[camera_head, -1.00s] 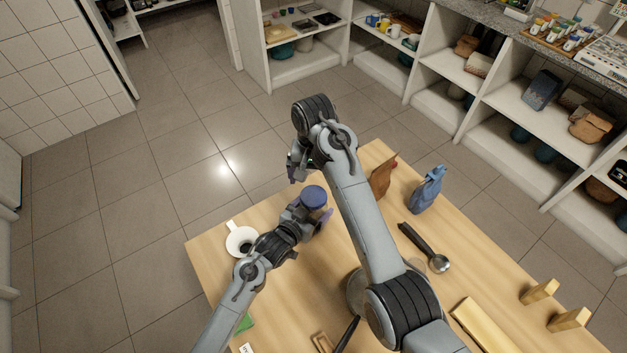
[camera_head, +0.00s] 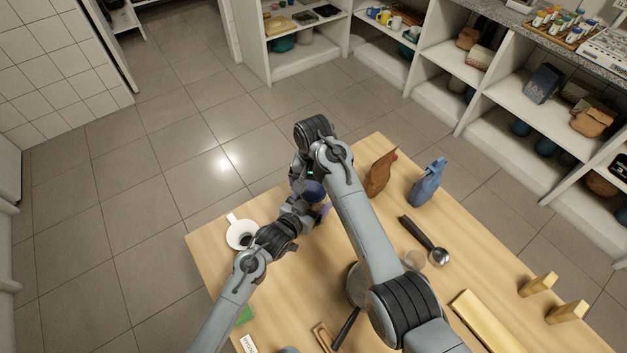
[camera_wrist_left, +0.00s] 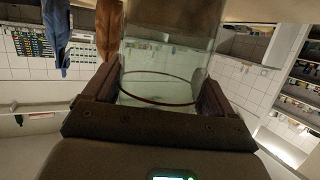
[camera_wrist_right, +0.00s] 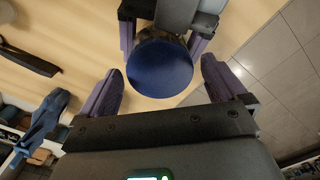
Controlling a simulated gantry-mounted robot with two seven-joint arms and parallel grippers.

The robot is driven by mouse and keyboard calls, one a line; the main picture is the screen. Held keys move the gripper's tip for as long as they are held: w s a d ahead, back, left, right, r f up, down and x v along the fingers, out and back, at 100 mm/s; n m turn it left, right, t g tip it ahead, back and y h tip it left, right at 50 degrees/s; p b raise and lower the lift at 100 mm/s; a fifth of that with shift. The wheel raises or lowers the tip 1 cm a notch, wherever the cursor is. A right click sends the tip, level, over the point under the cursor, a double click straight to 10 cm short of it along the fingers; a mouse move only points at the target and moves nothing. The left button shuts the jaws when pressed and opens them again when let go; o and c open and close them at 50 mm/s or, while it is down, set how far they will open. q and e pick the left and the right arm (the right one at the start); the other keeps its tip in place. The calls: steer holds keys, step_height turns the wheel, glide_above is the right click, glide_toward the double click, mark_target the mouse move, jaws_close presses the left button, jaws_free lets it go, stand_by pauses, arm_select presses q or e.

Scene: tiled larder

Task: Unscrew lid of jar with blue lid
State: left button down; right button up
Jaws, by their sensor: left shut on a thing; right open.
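The jar's blue lid (camera_head: 313,190) shows in the head view beside the right wrist, partly covered by it. In the right wrist view the round blue lid (camera_wrist_right: 160,68) faces the camera. My left gripper (camera_head: 318,207) is shut on the clear glass jar, whose body (camera_wrist_left: 165,75) fills the space between the fingers in the left wrist view. My right gripper (camera_wrist_right: 160,88) is open. Its two purple fingers stand either side of the lid's near part, apart from it as far as I can see. The right fingertips are mostly hidden in the head view.
A white cup (camera_head: 241,235) stands left on the wooden table (camera_head: 215,262). A brown bag (camera_head: 380,174) and a blue bag (camera_head: 427,183) stand at the far right edge. A black-handled ladle (camera_head: 424,240) lies to the right. A yellow bar (camera_head: 482,318) lies near the front.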

steer(key=c, duration=1.1)
steer(key=n, duration=0.3)
steer(key=o, duration=1.1)
steer(key=shift+o, duration=0.2)
steer(key=shift+r, duration=0.1)
steer(key=shift+r, duration=2.15)
arm_select(q)
jaws_free()
